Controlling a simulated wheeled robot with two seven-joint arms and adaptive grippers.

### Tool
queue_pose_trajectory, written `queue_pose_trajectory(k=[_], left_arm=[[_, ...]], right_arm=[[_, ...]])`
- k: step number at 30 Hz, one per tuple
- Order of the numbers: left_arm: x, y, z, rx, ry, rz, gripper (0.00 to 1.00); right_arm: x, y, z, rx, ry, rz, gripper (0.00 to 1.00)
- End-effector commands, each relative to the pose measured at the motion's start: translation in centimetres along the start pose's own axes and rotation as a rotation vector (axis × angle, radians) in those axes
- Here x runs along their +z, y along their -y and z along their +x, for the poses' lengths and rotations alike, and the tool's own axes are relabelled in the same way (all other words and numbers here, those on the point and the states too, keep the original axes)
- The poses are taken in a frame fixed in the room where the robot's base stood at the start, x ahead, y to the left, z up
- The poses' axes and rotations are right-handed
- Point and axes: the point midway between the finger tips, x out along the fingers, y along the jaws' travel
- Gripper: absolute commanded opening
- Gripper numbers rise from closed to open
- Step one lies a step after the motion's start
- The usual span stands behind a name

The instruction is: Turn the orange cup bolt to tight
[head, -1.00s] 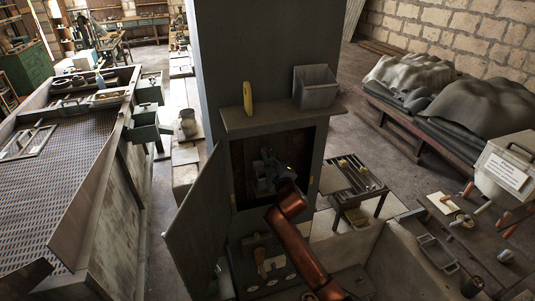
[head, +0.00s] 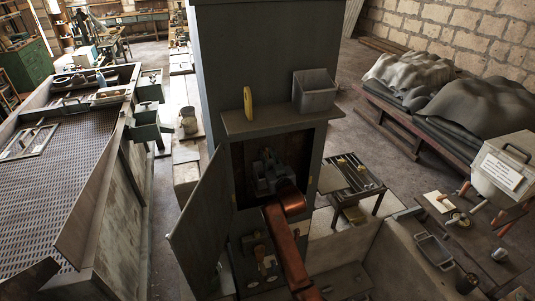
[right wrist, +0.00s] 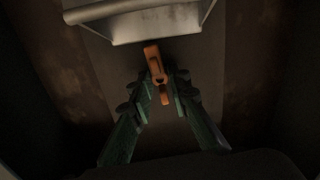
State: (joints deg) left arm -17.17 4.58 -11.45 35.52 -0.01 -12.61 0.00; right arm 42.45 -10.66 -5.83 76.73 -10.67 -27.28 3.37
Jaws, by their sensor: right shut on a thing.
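The orange cup bolt (right wrist: 154,62) shows in the right wrist view as an orange piece with an upright upper part and a short lower end. It stands out from the dark back wall, just below a pale metal housing. My right gripper (right wrist: 161,84) has its two green fingers closed on the bolt's lower part. In the head view my right gripper (head: 270,172) is inside the open cabinet, and the bolt cannot be made out there. My left gripper is not in view.
The cabinet door (head: 200,213) stands open to the left of my arm. A shelf (head: 285,118) above the opening carries a grey bin (head: 314,91) and a yellow object (head: 248,102). A small tool table (head: 352,180) stands right of the cabinet.

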Motion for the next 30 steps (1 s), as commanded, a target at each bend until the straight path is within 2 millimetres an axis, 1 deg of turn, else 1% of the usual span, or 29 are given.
queue_pose_trajectory(k=[3,9,23,24,30], left_arm=[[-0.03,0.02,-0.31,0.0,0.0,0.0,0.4],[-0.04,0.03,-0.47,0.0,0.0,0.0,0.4],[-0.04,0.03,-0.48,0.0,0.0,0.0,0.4],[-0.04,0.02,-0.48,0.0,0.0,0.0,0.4],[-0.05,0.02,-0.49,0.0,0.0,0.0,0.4]], right_arm=[[0.12,0.0,0.0,0.0,0.003,0.048,0.0],[0.16,0.0,0.0,0.0,0.003,0.09,0.0],[0.19,-0.03,0.0,0.0,0.003,0.098,0.0],[0.18,-0.03,0.0,0.0,0.003,0.098,0.19],[0.1,-0.02,0.01,0.0,0.001,0.097,0.33]])
